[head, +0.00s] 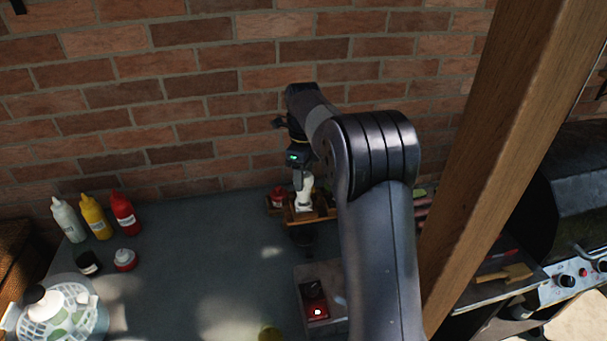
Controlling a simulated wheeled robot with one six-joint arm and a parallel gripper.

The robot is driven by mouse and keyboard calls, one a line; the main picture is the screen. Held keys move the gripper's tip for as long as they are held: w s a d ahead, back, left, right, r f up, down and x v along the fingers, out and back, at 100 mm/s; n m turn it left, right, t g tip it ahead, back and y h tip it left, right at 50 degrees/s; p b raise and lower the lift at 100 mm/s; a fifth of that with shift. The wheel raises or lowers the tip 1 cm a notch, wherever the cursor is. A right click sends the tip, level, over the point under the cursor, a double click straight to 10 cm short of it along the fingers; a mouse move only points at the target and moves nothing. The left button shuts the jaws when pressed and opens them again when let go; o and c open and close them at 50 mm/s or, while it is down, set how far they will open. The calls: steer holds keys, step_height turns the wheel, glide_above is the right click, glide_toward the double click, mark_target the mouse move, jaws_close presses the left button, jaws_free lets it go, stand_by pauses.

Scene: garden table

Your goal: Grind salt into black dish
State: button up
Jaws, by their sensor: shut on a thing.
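My gripper (299,174) is at the wooden rack by the brick wall, pointing down. It is shut on a pale, white grinder-like thing (305,193), which looks upright at the rack; whether its base still touches the rack is unclear. A small round black dish (88,264) sits on the table at left, well away from my gripper. My arm hides the area right of the rack.
The wooden rack (302,217) also holds a red-topped jar (277,197). White, yellow (96,217) and red bottles stand at left. Beside the black dish is a red-and-white pot (125,260). A tray (306,272) stands in front. The middle of the table (200,255) is clear.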

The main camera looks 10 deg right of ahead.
steer(key=n, duration=0.7)
stand_by(0.3)
steer(key=o, duration=0.9)
steer(key=shift+o, duration=0.2)
steer(key=shift+r, duration=3.5)
